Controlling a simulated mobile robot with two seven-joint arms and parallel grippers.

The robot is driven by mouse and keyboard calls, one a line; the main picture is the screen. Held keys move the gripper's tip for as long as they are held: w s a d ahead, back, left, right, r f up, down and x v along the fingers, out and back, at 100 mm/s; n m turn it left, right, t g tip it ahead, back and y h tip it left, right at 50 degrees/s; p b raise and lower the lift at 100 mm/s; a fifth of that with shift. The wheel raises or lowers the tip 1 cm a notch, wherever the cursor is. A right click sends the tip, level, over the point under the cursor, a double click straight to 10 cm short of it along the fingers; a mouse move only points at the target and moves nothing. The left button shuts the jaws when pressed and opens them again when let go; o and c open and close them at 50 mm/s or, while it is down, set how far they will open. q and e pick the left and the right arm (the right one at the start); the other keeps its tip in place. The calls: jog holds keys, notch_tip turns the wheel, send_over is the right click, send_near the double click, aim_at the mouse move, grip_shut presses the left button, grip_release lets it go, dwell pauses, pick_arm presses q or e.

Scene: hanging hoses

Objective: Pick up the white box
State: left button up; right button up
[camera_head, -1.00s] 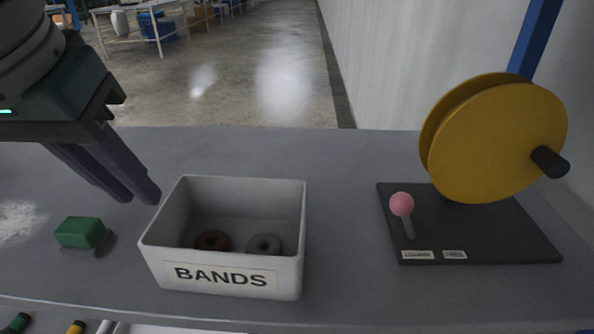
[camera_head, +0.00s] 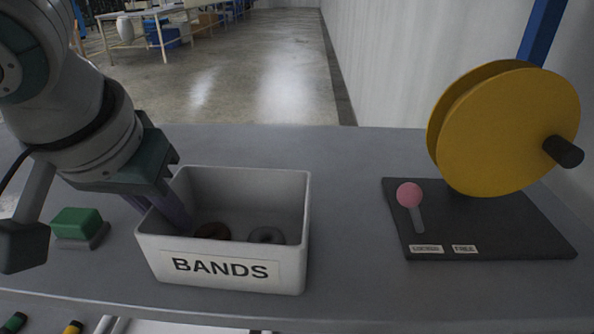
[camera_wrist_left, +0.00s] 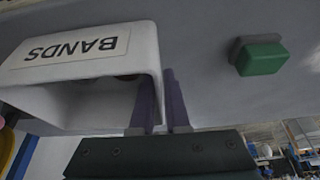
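The white box (camera_head: 290,262), labelled BANDS, stands upright on the grey table in the head view. A dark brown ring (camera_head: 212,231) and a grey ring (camera_head: 266,235) lie inside it. My left gripper (camera_head: 160,212) is at the box's left wall, pointing down. In the left wrist view, the fingers (camera_wrist_left: 161,95) straddle that wall of the box (camera_wrist_left: 100,68), one inside and one outside. They look open, with a narrow gap beside the wall. The fingertips are partly hidden by the box in the head view. My right gripper is not in view.
A green block (camera_head: 76,222) sits on a small grey base left of the box; it also shows in the left wrist view (camera_wrist_left: 262,58). A yellow reel (camera_head: 505,130) and a pink-knobbed lever (camera_head: 410,196) stand on a black plate (camera_head: 480,225) at right. The table between is clear.

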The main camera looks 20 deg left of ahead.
pick_arm(q)
grip_shut()
dwell(0.8)
jog(key=shift+r, duration=0.15)
dwell(0.5)
